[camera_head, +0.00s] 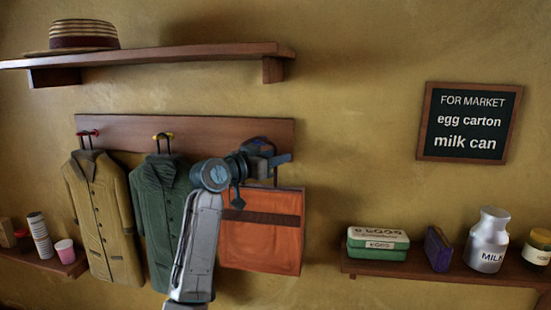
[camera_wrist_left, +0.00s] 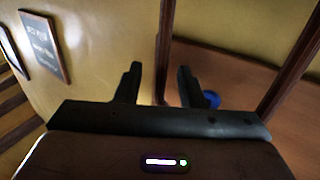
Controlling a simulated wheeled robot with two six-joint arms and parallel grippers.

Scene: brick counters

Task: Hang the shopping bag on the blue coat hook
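The shopping bag (camera_head: 262,245) is orange with a dark brown band across it. It hangs upright below the right end of the hook board, its handles running up behind my left gripper. My left gripper (camera_head: 285,158) is in front of the board's right end, its fingers visibly apart in the wrist view (camera_wrist_left: 160,85). A dark strip, apparently a bag handle (camera_wrist_left: 165,40), runs between the fingers with gaps either side. The blue hook's knob (camera_wrist_left: 211,98) shows just beside the right finger; the gripper hides it in the head view. Whether the handle rests on the hook is unclear. My right gripper is out of view.
The wooden hook board (camera_head: 215,128) also carries a tan coat (camera_head: 97,215) on a red hook and a green coat (camera_head: 158,215) on a yellow hook. A hat shelf (camera_head: 160,55) is above. A lower shelf (camera_head: 390,270) at right holds groceries.

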